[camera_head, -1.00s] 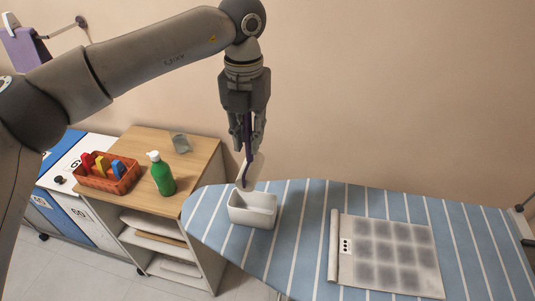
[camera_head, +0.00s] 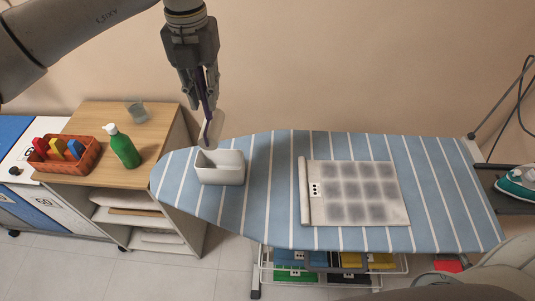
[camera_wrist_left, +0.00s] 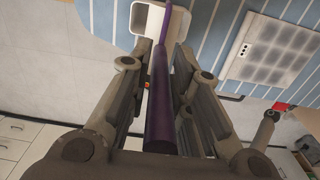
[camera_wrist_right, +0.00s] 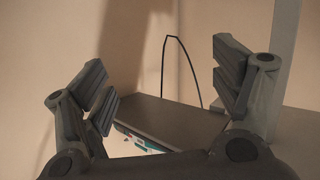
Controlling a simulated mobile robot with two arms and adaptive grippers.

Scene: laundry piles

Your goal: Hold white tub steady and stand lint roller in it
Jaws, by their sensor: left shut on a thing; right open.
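The white tub (camera_head: 221,177) stands on the left end of the striped ironing board; its rim also shows at the top of the left wrist view (camera_wrist_left: 128,34). My left gripper (camera_head: 200,101) points down above and behind the tub, shut on the purple handle of the lint roller (camera_head: 215,126). The roller hangs nearly upright, its white roll low. Its lower end overlaps the tub's back left rim in the head view; I cannot tell whether it touches. The purple handle (camera_wrist_left: 160,110) runs between my left fingers. My right gripper (camera_wrist_right: 163,92) is open and empty, away from the tub.
A grey patterned mat (camera_head: 358,192) lies on the ironing board (camera_head: 435,205), right of the tub. A wooden cabinet (camera_head: 100,117) at left bears a green pump bottle (camera_head: 122,148), a glass (camera_head: 135,111) and an orange basket (camera_head: 86,160). A teal iron (camera_head: 518,184) rests at far right.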

